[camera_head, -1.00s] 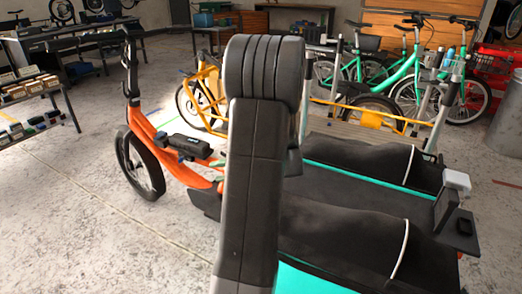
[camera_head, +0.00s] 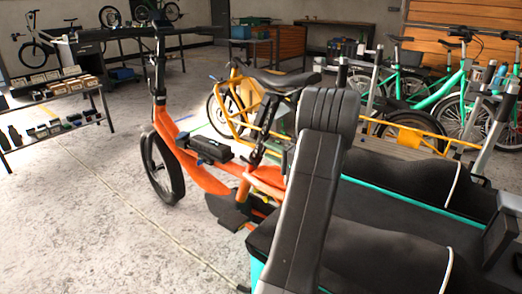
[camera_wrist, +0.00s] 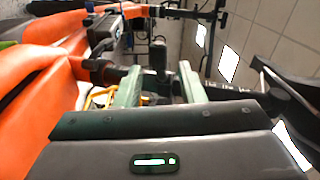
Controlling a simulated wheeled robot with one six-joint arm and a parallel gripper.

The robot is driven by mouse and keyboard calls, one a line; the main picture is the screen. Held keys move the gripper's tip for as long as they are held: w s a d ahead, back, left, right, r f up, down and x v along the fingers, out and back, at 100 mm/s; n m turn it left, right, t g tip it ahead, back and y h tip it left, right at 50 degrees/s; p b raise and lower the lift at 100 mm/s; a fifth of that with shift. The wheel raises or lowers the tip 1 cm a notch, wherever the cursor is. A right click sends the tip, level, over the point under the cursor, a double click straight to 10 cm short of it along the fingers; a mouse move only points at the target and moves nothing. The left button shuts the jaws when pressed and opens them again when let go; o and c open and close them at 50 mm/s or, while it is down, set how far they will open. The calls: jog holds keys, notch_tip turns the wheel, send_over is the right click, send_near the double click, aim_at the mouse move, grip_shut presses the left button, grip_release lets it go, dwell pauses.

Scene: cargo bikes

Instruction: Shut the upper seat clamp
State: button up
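The orange cargo bike stands left of centre in the head view, with its black saddle (camera_head: 282,80) on a dark seat post (camera_head: 265,132) above the orange frame (camera_head: 200,172). In the wrist view the picture is turned sideways: orange frame (camera_wrist: 62,95) at left, saddle (camera_wrist: 285,78) at right, a dark post between. My gripper (camera_wrist: 160,85) has two greenish fingers apart, with a dark upright clamp-like part (camera_wrist: 158,56) showing between or just beyond them. I cannot tell whether they touch it, or whether its lever is open.
A black cargo cover (camera_head: 400,245) with teal edging lies right of my arm. A yellow bike (camera_head: 235,105) and teal bikes (camera_head: 440,90) stand behind. A parts shelf (camera_head: 60,95) is at the left. The floor at left front is clear.

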jog(key=x, duration=0.5)
jog(key=shift+w+b, duration=0.1)
jog(key=shift+b, duration=0.2)
grip_shut()
